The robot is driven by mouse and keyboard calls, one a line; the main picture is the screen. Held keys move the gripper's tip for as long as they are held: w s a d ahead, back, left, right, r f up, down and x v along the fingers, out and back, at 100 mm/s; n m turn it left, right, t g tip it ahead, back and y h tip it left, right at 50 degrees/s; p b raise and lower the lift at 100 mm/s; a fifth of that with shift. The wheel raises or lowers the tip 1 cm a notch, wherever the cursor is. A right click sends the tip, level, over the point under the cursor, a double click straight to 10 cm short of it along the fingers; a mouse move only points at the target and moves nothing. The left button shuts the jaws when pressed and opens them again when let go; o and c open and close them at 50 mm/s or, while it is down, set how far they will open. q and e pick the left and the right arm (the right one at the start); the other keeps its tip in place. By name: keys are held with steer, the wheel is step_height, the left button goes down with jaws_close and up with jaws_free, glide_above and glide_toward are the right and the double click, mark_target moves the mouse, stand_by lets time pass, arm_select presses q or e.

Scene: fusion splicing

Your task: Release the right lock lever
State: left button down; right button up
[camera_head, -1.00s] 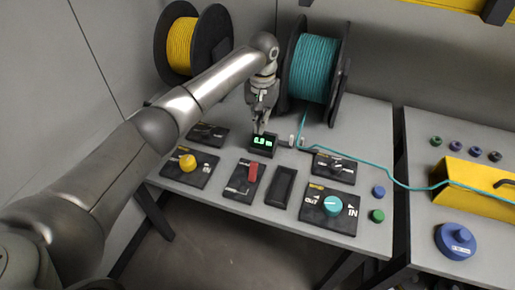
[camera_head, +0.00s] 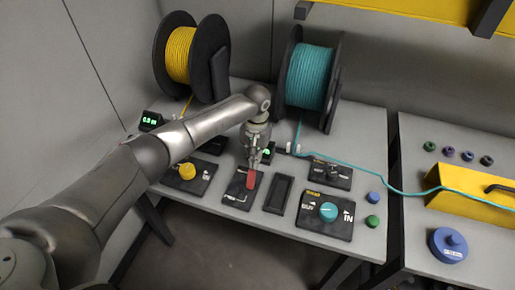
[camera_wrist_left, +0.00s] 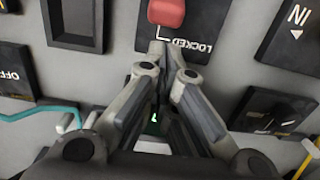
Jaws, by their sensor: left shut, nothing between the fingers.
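A red lever (camera_head: 250,179) stands on a black plate (camera_head: 236,200) in the middle of the table in the head view. In the left wrist view the red lever (camera_wrist_left: 167,11) is at the top edge, partly cut off, beside the word LOCKED on its plate (camera_wrist_left: 200,32). My left gripper (camera_head: 254,165) is shut and empty, just behind the red lever in the head view. In the wrist view its fingertips (camera_wrist_left: 153,55) are together at the plate's edge, with a small gap to the lever; contact with the plate cannot be told.
A yellow knob (camera_head: 186,171) is on a panel to the left. A black tray (camera_head: 279,194), a teal knob (camera_head: 328,212) and a switch panel (camera_head: 331,173) are to the right. Yellow (camera_head: 180,55) and teal (camera_head: 310,78) spools stand behind; a teal cable (camera_head: 372,174) runs right.

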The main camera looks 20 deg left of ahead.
arm_select(q)
steer(key=shift+s+r, duration=0.35)
steer(key=shift+s, duration=0.25)
steer(key=shift+s+p, duration=0.15)
steer(key=shift+p, duration=0.15)
